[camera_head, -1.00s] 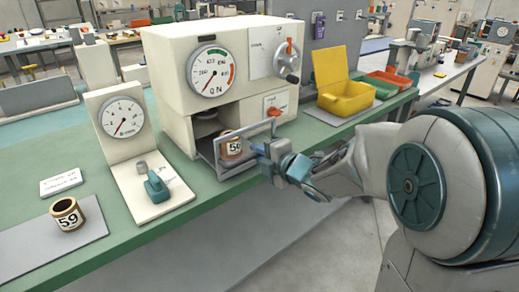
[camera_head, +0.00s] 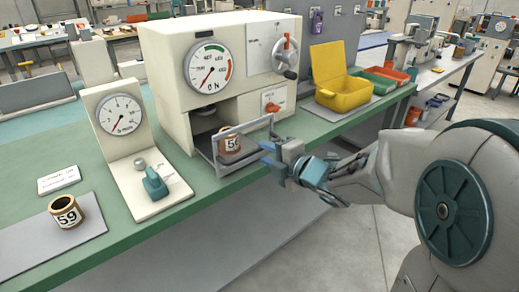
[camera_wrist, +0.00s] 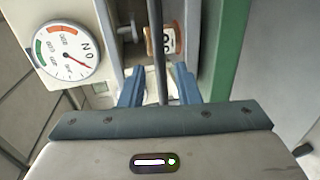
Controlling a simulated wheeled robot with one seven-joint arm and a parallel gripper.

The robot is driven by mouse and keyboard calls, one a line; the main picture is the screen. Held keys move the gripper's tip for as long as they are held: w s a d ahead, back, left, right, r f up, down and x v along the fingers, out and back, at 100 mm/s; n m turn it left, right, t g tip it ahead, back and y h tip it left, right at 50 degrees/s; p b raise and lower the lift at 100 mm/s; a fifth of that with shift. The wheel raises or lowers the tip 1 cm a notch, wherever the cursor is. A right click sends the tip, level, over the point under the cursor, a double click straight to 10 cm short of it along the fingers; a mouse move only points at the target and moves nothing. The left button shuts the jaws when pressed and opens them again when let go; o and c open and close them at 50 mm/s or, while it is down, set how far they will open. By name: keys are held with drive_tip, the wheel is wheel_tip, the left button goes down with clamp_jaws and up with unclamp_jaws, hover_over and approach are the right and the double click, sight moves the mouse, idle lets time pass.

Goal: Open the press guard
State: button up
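The cream press (camera_head: 170,75) stands on the green bench with a dial on its front. The grey press guard (camera_head: 240,130) is a barred frame at the front of its lower opening. A brown cup with a number label (camera_head: 230,140) shows behind the bars. My gripper (camera_head: 267,153) is at the guard's right end, in front of the press. In the wrist view, my gripper (camera_wrist: 159,68) has its blue fingers apart, with a dark guard bar (camera_wrist: 158,40) between them. Gaps seem to show on both sides of the bar; exact contact is unclear.
A smaller gauge stand (camera_head: 120,120) is left of the press. A cup marked 59 (camera_head: 66,212) sits on a grey mat at the front left. A yellow box (camera_head: 345,92) and other bins are right of the press. The floor in front of the bench is clear.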

drive_tip(key=p+v, duration=0.1)
drive_tip(key=v, duration=0.8)
drive_tip(key=shift+s, duration=0.2)
drive_tip(key=shift+d+r, duration=0.1)
drive_tip(key=shift+d, duration=0.05)
drive_tip(key=d+r+m+h+p, duration=0.2)
drive_tip(key=d+m+h+p, duration=0.25)
drive_tip(key=m, duration=0.25)
drive_tip(key=d+r+m+h+p, duration=0.3)
drive_tip(key=d+m+h, duration=0.25)
drive_tip(key=m, duration=0.25)
drive_tip(key=s+a+m+g+p, duration=0.2)
drive_tip(key=s+m+g+p, duration=0.1)
drive_tip(key=s, duration=0.4)
drive_tip(key=s+a+m+g+p, duration=0.2)
drive_tip(key=s+m+g+p, duration=0.1)
drive_tip(key=s+m+g, duration=0.3)
drive_tip(key=shift+s+r+m, duration=0.3)
drive_tip(key=shift+s+m, duration=0.7)
drive_tip(key=shift+s, duration=0.05)
